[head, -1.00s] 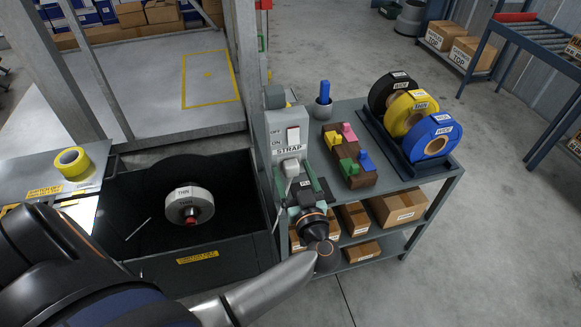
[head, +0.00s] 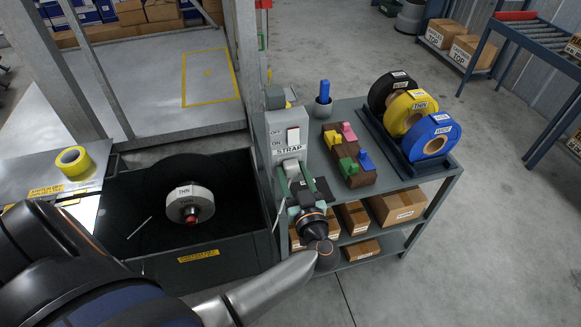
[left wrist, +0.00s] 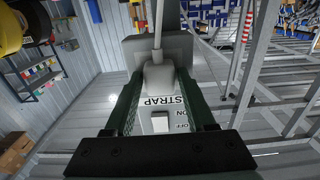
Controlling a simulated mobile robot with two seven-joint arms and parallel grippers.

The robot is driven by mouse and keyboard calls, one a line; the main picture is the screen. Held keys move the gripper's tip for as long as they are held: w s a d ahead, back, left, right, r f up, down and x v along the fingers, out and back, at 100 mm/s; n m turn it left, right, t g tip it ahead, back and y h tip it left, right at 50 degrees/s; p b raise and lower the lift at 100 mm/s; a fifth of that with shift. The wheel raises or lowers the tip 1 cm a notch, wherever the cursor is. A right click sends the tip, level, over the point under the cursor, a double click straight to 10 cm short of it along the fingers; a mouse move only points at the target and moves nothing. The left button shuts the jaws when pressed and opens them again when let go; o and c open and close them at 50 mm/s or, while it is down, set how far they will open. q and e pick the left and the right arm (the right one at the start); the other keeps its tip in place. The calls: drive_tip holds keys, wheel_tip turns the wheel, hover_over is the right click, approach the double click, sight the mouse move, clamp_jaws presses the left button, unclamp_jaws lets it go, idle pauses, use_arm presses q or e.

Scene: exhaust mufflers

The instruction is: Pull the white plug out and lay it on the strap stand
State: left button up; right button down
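In the left wrist view the left gripper (left wrist: 161,85) shows narrow gaps between fingers and plug. My right gripper is not in view.
A grey table (head: 405,178) right of the stand carries a peg block (head: 348,165), a cup with a blue item (head: 323,100) and several strap rolls. A dark bin (head: 225,215) with a white roll (head: 189,204) lies left of the stand.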

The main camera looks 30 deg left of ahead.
use_arm(q)
clamp_jaws()
idle(0.5)
drive_tip(key=shift+d, duration=0.15)
